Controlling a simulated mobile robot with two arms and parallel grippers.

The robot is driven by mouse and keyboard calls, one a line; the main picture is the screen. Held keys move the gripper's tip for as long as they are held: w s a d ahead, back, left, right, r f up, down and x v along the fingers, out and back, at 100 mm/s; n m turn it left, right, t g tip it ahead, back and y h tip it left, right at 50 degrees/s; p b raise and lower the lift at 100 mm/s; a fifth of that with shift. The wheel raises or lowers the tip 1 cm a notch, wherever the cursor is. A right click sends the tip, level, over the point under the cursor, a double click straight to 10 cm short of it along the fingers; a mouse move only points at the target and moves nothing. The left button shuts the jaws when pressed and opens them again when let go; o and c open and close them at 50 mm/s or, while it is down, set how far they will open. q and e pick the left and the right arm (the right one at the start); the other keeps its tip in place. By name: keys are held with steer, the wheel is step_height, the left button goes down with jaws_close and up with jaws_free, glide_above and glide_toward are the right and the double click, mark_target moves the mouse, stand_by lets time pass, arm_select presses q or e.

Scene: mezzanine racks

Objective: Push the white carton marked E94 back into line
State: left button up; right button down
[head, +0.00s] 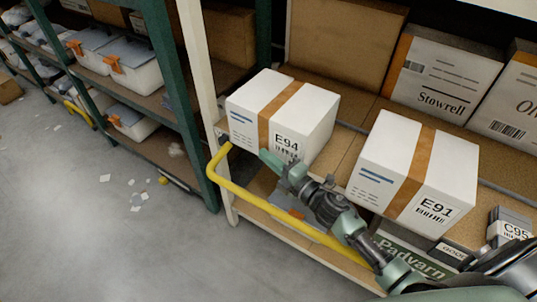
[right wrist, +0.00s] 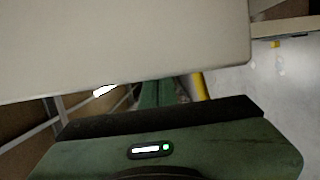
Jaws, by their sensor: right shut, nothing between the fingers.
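The white carton marked E94 (head: 245,121), with a brown tape band, stands upright near the shelf's front edge, beside a cream upright. In the right wrist view a broad pale carton face (right wrist: 125,45) fills the top, close to the green fingers (right wrist: 157,92). My left gripper is not in view.
A similar white carton, E91 (head: 455,180), stands to the right, with a gap between. A brown carton (head: 340,40) and a Stowrell box (head: 440,75) stand behind. A yellow rail (head: 265,210) runs along the rack front. Grey floor (head: 80,230) at left is mostly clear.

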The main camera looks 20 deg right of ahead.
mark_target(275, 149)
steer(key=shift+w+d+b, duration=0.15)
steer(key=shift+w+d, duration=0.45)
steer(key=shift+d, duration=0.2)
steer(key=shift+w+d+b, duration=0.15)
steer(key=shift+w+d, duration=0.45)
steer(key=shift+d, duration=0.15)
